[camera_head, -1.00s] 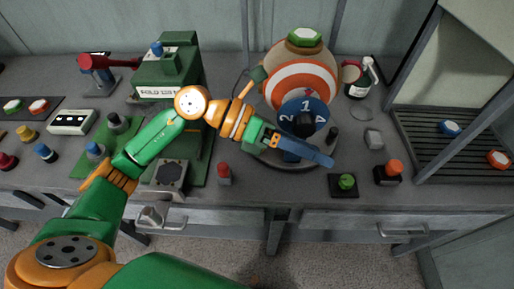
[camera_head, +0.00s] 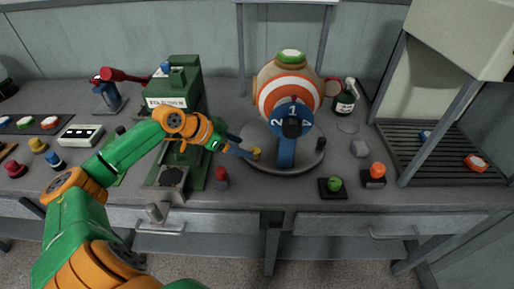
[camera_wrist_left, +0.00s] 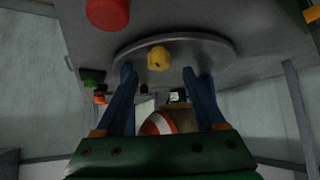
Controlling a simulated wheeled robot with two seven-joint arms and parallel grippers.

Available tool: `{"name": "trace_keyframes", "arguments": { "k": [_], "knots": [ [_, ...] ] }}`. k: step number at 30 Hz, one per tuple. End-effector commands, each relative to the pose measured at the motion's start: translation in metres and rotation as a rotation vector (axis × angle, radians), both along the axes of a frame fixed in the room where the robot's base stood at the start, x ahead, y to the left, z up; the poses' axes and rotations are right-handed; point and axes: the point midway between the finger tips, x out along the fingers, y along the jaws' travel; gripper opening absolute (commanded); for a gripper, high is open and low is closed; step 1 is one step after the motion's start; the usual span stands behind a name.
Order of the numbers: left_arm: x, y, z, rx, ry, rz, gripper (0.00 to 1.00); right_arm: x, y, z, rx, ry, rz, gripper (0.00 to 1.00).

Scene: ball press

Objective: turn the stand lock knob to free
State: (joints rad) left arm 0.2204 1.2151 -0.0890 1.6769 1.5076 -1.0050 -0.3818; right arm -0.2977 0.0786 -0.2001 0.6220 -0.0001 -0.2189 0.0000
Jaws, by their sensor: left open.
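The round grey stand (camera_head: 285,168) carries a ball with orange and white rings (camera_head: 288,92) and a blue numbered dial (camera_head: 292,118). A small yellow knob (camera_head: 256,153) sits at the stand's left front edge; I take it for the lock knob. My left gripper (camera_head: 245,147) is close to this knob, its blue fingers pointing towards it. In the left wrist view the fingers (camera_wrist_left: 159,73) are open and apart, with the yellow knob (camera_wrist_left: 159,58) centred just past their tips. I cannot tell whether they touch it. My right gripper is out of view.
A green press (camera_head: 180,95) stands left of the stand. A red-topped post (camera_head: 221,177) is close below my left gripper. A green button (camera_head: 335,184) and an orange button (camera_head: 377,172) are at the right front. A slatted rack (camera_head: 440,150) stands far right.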

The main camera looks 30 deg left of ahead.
Motion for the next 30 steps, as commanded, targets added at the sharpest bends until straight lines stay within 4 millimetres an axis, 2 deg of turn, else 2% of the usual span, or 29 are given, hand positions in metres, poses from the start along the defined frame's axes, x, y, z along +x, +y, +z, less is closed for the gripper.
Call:
{"name": "trace_keyframes", "arguments": {
  "k": [6,9,16,17,24,30],
  "knots": [
    [0.027,-0.014,-0.026,-0.005,-0.004,0.002,0.71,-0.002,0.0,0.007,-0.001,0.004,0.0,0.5],
    [0.032,-0.016,-0.033,0.0,-0.005,0.001,0.71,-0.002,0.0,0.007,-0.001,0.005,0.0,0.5],
    [0.033,-0.017,-0.035,0.002,-0.003,0.0,0.71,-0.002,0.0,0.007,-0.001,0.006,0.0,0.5],
    [0.033,-0.017,-0.035,0.001,-0.004,0.0,0.66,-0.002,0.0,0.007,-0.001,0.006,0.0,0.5],
    [0.033,-0.017,-0.035,0.001,-0.004,0.0,0.01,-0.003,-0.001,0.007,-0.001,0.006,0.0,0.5],
    [0.033,-0.017,-0.034,0.001,-0.003,0.006,0.0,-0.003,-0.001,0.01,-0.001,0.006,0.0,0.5]
  ]
}}
